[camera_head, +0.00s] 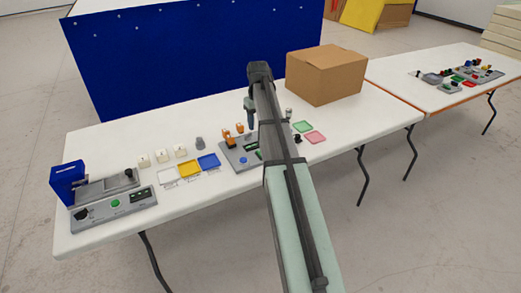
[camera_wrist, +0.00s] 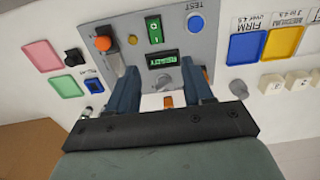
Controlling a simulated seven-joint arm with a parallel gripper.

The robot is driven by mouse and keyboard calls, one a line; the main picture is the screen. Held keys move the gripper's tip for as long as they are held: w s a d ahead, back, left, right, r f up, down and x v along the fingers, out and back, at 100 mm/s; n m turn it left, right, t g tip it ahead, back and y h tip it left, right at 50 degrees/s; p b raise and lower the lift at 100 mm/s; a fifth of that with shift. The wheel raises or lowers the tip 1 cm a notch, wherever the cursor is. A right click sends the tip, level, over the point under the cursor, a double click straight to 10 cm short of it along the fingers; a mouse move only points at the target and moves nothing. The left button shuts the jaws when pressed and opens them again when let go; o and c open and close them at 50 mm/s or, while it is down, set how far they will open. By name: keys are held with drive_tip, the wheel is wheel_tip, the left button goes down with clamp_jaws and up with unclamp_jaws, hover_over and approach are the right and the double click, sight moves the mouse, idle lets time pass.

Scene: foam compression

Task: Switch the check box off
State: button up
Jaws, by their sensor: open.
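The check box (camera_head: 232,158) is a grey unit on the white table, partly hidden behind my arm in the head view. In the wrist view its panel (camera_wrist: 215,45) shows a green rocker switch (camera_wrist: 154,28) marked O and I, a blue TEST button (camera_wrist: 196,22), an orange knob (camera_wrist: 103,43) and a display (camera_wrist: 162,60) lit green with READY. My gripper (camera_wrist: 160,70) is open and empty, its blue fingers over the panel on either side of the display. The rocker lies beyond the fingertips. I cannot tell whether the fingers touch the panel.
Coloured trays, yellow (camera_head: 188,169) and blue (camera_head: 208,161) among them, lie left of the check box. Green (camera_head: 303,126) and pink (camera_head: 314,137) trays lie right. A grey press unit (camera_head: 113,205) stands at the left end, a cardboard box (camera_head: 326,75) at the back right.

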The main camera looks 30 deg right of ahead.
drive_tip(key=f, duration=1.3)
drive_tip(key=shift+s+d+f, duration=0.2)
drive_tip(key=shift+d+f, duration=0.2)
drive_tip(key=shift+c, duration=0.3)
